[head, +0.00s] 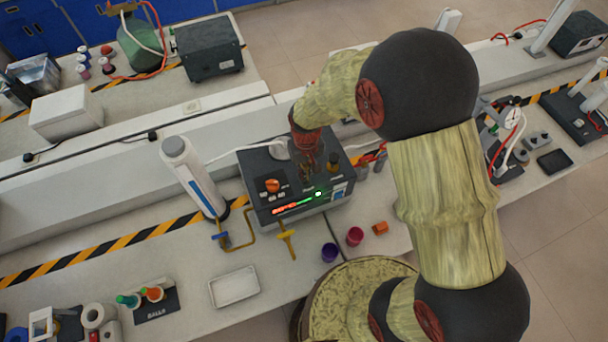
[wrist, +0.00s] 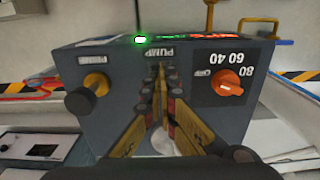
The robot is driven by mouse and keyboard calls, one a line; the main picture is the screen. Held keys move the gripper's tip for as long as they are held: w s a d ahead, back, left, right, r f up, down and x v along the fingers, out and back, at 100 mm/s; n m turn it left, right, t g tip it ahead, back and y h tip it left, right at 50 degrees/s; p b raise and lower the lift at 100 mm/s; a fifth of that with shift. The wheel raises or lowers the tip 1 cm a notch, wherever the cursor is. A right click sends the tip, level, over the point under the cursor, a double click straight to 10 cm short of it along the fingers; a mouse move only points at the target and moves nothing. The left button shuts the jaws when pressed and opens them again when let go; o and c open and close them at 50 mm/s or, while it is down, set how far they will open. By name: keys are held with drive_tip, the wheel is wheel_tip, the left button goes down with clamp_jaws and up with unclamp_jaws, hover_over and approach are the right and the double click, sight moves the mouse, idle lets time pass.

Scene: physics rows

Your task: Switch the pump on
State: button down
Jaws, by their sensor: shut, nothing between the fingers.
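The dark grey control box (head: 262,172) stands on the bench in the head view. In the wrist view its top (wrist: 115,122) carries an upside-down "PUMP" label (wrist: 158,52). My gripper (head: 308,172) is over the top of the box, and its fingers (wrist: 160,72) are shut just by that label. They hide whatever control lies there; I cannot tell whether they touch it. A lever with a dark knob (wrist: 80,100) stands to the left of my fingers. An orange dial (wrist: 228,87) with numbers is to the right. A green light (wrist: 141,40) glows on the front edge.
A white cylinder (head: 192,175) stands left of the box. Another dark box (head: 209,50) stands on the bench behind.

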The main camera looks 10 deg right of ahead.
drive_tip(key=shift+r+p, duration=1.15)
drive_tip(key=shift+r, duration=1)
drive_tip(key=shift+s, duration=0.1)
drive_tip(key=s, duration=0.2)
drive_tip(key=shift+s+d+f+g, duration=0.25)
drive_tip(key=shift+s+d+g, duration=0.05)
drive_tip(key=shift+s+g, duration=0.1)
drive_tip(key=s+d+r+m+t+b, duration=0.1)
drive_tip(key=s+d+r+t+b, duration=0.2)
drive_tip(key=s+b, duration=0.4)
drive_tip(key=s+d+r+m+t+b, duration=0.1)
drive_tip(key=s+d+r+t+b, duration=0.2)
drive_tip(key=b, duration=1.4)
drive_tip(key=shift+s+d+r, duration=0.4)
drive_tip(key=shift+s+d, duration=1.05)
drive_tip(key=shift+s, duration=0.8)
